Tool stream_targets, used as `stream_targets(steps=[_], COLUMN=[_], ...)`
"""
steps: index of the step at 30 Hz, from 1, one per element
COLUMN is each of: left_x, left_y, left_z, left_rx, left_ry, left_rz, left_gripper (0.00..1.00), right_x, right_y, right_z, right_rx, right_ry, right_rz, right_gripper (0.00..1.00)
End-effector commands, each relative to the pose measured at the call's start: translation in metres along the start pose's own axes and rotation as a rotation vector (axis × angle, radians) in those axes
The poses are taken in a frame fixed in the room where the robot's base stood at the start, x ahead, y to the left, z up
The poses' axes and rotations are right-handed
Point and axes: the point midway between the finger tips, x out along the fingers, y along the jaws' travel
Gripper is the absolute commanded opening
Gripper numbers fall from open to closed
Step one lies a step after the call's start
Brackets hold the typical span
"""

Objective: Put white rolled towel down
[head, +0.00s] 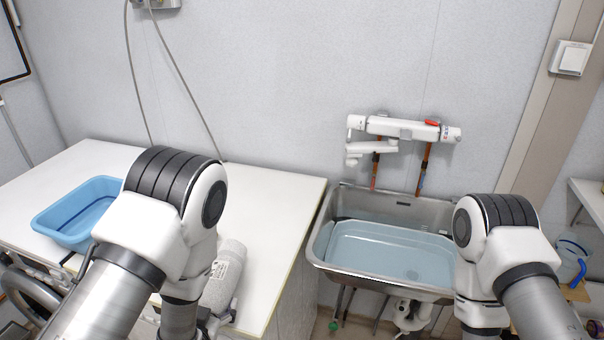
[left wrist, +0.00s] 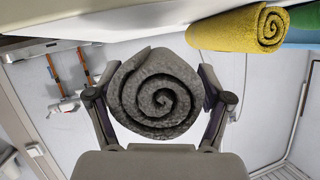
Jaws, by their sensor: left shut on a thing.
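The white rolled towel (head: 230,272) shows in the head view just right of my left arm, over the front part of the white table. In the left wrist view its spiral end (left wrist: 158,88) looks grey in shade. My left gripper (left wrist: 162,100) is shut on the towel, with one finger on each side of the roll. In the head view my left arm hides most of that gripper. Whether the towel touches the table top is hard to tell. My right arm reaches in at the right, but its gripper is out of view.
A blue basin (head: 78,214) stands at the table's left. A yellow rolled towel (left wrist: 240,29) and a green thing (left wrist: 304,18) lie near the held towel in the left wrist view. The white table (head: 275,192) has free room at its right. A steel sink (head: 340,268) stands beyond.

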Motion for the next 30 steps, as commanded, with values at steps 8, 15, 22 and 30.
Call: stream_targets(steps=[8, 15, 22, 30], left_x=[-0.004, -0.043, -0.081, -0.084], left_y=[0.004, 0.038, 0.064, 0.067], left_z=[-0.022, -0.032, -0.006, 0.004], left_rx=[0.013, 0.051, 0.069, 0.071], left_ry=[0.011, 0.019, 0.033, 0.039], left_rz=[0.026, 0.126, 0.171, 0.171], left_gripper=[0.38, 0.38, 0.38, 0.38], right_x=[-0.012, -0.077, -0.115, -0.113], right_y=[0.000, -0.001, -0.001, -0.001], right_z=[0.000, -0.001, -0.001, 0.000], right_rx=[0.000, 0.000, 0.000, 0.000], right_ry=[0.001, 0.002, 0.002, 0.001], right_rz=[0.000, 0.000, 0.000, 0.000], right_gripper=[0.00, 0.00, 0.00, 0.00])
